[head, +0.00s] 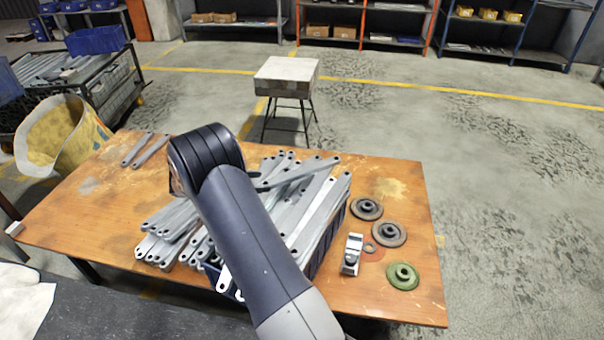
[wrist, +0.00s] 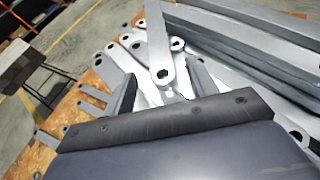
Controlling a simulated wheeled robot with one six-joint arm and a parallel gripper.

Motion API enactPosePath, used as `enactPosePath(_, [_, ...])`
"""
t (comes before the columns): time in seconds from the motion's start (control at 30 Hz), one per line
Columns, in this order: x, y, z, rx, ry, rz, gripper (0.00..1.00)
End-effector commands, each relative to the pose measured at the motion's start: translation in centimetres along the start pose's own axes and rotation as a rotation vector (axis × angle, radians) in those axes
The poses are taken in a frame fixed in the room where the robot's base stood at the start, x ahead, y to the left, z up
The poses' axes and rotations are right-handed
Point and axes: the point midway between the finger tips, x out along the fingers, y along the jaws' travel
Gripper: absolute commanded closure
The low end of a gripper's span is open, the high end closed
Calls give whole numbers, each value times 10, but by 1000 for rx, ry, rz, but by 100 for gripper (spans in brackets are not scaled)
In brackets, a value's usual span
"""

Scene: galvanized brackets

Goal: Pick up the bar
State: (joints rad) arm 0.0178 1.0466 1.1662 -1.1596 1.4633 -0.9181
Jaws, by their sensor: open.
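Many grey galvanized bars with holed ends lie heaped in a dark blue crate (head: 318,262) on the wooden table. One bar (head: 303,172) lies slanted on top of the heap, its near end close to my gripper. In the wrist view a bar (wrist: 157,42) has its rounded, holed end between my fingers. My gripper (wrist: 165,88) is open, with one finger on each side of that end; I see no contact. In the head view my arm hides most of the gripper and part of the heap.
More bars (head: 165,240) lie left of the crate, and a few (head: 145,150) at the table's back left. Round flanges (head: 389,234), a green one (head: 403,276) and a small metal tool (head: 351,254) sit on the right. A stool (head: 287,75) stands behind the table (head: 395,180).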

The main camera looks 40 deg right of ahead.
Motion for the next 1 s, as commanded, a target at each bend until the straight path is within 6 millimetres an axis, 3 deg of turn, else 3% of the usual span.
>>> enactPosePath(0.23, [6,-1,1,0,0,-2,45])
enactPosePath(0.53, [48,-5,6,0,0,-4,45])
enactPosePath(0.77, [52,-5,7,0,1,0,45])
enactPosePath(1.0, [52,-5,7,0,1,0,63])
